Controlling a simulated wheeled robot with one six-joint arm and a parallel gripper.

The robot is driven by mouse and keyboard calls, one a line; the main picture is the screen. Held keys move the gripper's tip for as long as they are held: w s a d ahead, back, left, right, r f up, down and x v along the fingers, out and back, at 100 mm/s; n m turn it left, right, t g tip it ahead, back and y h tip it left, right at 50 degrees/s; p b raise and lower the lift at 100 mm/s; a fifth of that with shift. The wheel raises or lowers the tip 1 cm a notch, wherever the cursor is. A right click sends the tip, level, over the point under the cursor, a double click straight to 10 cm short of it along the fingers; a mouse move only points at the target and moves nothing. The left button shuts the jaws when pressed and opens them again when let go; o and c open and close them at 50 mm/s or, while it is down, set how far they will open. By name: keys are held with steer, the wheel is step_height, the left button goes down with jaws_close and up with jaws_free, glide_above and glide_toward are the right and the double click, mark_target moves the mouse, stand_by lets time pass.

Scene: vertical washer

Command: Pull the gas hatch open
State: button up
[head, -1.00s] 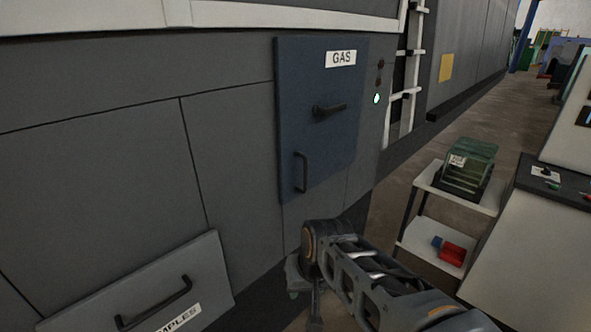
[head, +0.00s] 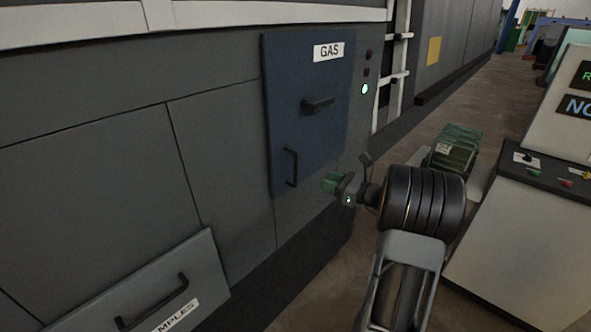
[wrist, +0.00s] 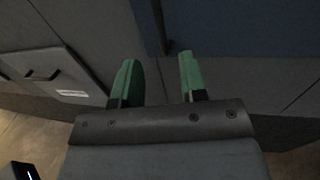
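The gas hatch (head: 305,140) is a dark blue panel with a white "GAS" label (head: 328,51) on the grey machine wall. It looks closed. A black lever (head: 318,105) sits mid-panel and a vertical black handle (head: 291,167) sits low on its left side. My gripper (head: 330,184), with green fingers, is to the right of the vertical handle in the head view, apparently apart from it. In the wrist view my gripper (wrist: 158,58) is open and empty. The hatch (wrist: 240,28) fills the top right there, and the handle's end (wrist: 165,47) shows just beyond the fingertips.
A tilted "SAMPLES" hatch (head: 130,285) with its own handle juts out at lower left. A green lamp (head: 364,89) glows right of the gas hatch.

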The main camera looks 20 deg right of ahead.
mark_target(295, 183)
steer(key=p+x, duration=0.2)
steer(key=x, duration=1)
steer(key=shift+s, duration=0.1)
steer(key=shift+c, duration=0.2)
jaws_close()
